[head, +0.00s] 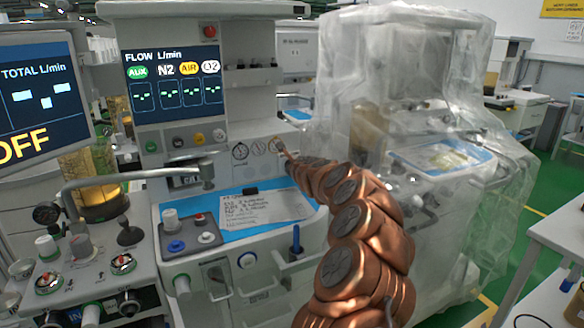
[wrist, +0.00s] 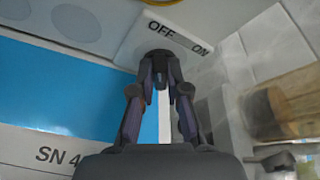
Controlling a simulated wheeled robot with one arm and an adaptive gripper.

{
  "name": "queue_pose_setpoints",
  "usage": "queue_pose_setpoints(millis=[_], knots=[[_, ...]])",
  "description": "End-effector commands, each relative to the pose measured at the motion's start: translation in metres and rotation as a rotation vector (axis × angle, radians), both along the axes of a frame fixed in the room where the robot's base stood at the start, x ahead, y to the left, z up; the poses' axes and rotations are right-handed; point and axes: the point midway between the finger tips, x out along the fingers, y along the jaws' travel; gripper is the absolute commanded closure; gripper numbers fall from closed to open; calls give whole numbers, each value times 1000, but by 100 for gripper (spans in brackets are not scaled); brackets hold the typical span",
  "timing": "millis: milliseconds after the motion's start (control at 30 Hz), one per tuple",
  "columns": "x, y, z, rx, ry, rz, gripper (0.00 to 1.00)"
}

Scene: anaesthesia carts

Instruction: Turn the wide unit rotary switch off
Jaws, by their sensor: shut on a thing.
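The rotary switch (wrist: 160,54) is a small dark knob on a pale plate (wrist: 133,46) marked OFF and ON in the wrist view. OFF is above the knob and ON is to its upper right. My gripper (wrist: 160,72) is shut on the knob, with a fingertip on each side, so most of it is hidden. Which mark the knob points to cannot be told. In the head view my copper arm reaches in from the lower right, and my gripper (head: 284,152) meets the front panel of the white unit (head: 258,128) at the right end of its gauges.
A blue work surface (head: 240,232) with a paper card (head: 262,207) lies below the panel. A metal bar (head: 130,177) crosses at the left. A plastic-draped machine (head: 420,120) stands close at the right. Green floor (head: 525,205) shows beyond it.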

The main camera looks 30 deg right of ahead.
Motion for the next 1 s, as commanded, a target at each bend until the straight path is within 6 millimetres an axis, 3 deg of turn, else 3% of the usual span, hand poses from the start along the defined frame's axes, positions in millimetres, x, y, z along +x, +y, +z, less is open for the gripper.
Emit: queue_pose_setpoints(millis=[167,200,400,767,1000], knots=[[0,-1,1,-5,0,-2,100],[0,-1,1,-5,0,-2,82],[0,0,0,-3,1,-1,62],[-1,-2,1,-1,-1,-3,60],[-12,3,3,1,2,-3,60]])
